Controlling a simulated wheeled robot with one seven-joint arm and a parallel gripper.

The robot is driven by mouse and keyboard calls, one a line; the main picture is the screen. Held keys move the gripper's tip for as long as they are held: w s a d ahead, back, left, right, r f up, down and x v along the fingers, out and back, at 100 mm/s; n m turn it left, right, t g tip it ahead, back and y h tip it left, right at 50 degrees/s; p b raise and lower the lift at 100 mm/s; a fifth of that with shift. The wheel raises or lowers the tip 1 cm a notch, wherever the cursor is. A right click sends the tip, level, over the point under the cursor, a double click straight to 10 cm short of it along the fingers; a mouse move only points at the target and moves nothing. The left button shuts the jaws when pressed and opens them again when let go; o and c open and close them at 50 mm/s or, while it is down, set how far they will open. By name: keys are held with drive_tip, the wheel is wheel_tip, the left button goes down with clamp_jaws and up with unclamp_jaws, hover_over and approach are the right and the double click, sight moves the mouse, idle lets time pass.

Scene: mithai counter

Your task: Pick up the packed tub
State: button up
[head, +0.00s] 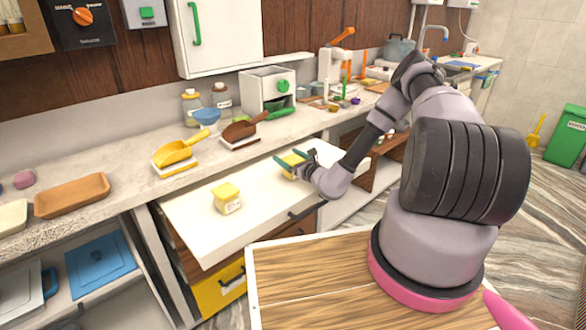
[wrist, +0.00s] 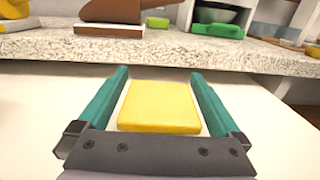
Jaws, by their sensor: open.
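Two small tubs with yellow lids and pale sides are on the white pulled-out surface (head: 250,235) below the counter. One tub (head: 227,198) stands alone toward the left. The other tub (head: 292,161) is farther right, at my gripper. My gripper (head: 284,160) is open, with teal fingers on both sides of that second tub. In the wrist view its yellow lid (wrist: 159,107) lies between the two fingers (wrist: 159,90), with a visible gap on each side. The lower sides of this tub are mostly hidden. I cannot tell which tub is the packed one.
The stone counter (head: 100,165) runs behind the white surface. A yellow scoop (head: 177,153) and a brown scoop (head: 240,130) rest on it, with a wooden tray (head: 72,195) at left. The white surface is clear between the tubs.

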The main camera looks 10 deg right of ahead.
drive_tip(key=shift+w+a, duration=0.1)
drive_tip(key=shift+w, duration=0.15)
drive_tip(key=c, duration=1.2)
drive_tip(key=shift+r, duration=0.1)
